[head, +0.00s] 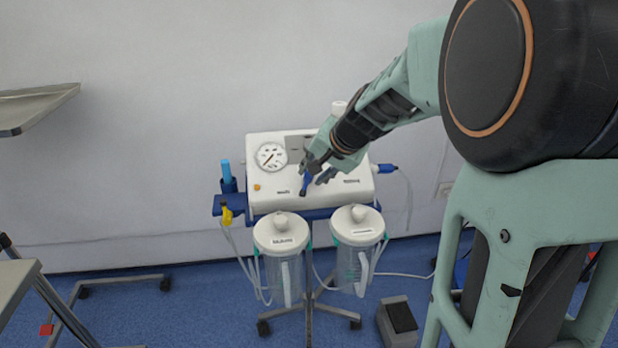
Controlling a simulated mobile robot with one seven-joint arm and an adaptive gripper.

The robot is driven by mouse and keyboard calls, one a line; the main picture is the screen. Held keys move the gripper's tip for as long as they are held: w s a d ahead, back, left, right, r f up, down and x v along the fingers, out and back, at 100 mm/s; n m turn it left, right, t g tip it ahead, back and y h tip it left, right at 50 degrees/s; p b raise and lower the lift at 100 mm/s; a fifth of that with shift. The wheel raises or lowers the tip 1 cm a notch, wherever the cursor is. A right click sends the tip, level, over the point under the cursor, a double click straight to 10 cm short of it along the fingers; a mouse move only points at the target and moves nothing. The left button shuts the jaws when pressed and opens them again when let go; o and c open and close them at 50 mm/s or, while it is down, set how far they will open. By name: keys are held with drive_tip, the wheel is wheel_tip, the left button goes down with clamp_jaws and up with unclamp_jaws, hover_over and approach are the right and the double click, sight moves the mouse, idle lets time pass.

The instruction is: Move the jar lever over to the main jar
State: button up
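The jar lever (306,183) is a small blue handle on the sloping front of a white suction unit (266,184). It points down and slightly left, between a small left label and a longer right label, both too small to read surely. My gripper (316,174) is at the lever, its dark fingers beside and partly over the handle's upper end. Whether they grip it is unclear. Two lidded clear jars hang below: a left jar (287,277) with a dark-lettered label and a right jar (352,266) with a pale label. I cannot tell which is main.
A round gauge (270,156) is on the unit's upper left. A blue holder (229,186) and yellow fitting (227,215) are at its left side. Hoses hang around the jars. A foot pedal (399,318) is on the floor. A metal tray (35,106) stands far left.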

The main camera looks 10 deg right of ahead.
drive_tip(key=v, duration=0.7)
drive_tip(key=shift+o, duration=0.2)
drive_tip(key=shift+w+r+p, duration=0.1)
drive_tip(key=shift+p, duration=0.25)
